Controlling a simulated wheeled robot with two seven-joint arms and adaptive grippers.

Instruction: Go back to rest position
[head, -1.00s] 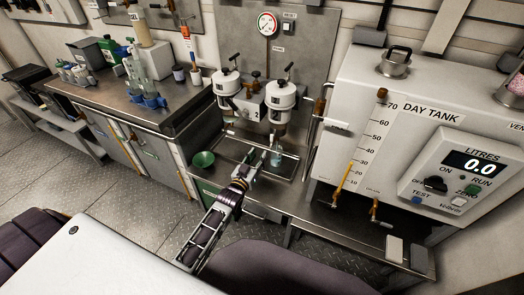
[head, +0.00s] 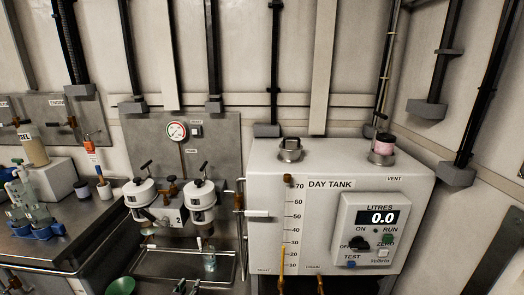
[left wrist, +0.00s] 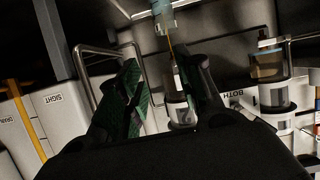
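A small clear bottle (head: 209,261) stands on the tray beyond the fingertips, under the right-hand white filter housing (head: 202,196). A pale blue, clear part, probably this bottle (left wrist: 164,16), shows beyond the fingers in the left wrist view. My right gripper is not in view.
The day tank (head: 268,215), its display reading 0.0, stands to the right. A lever handle (head: 258,213) juts out between tank and filters. The left bench (head: 35,248) holds glassware and cups.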

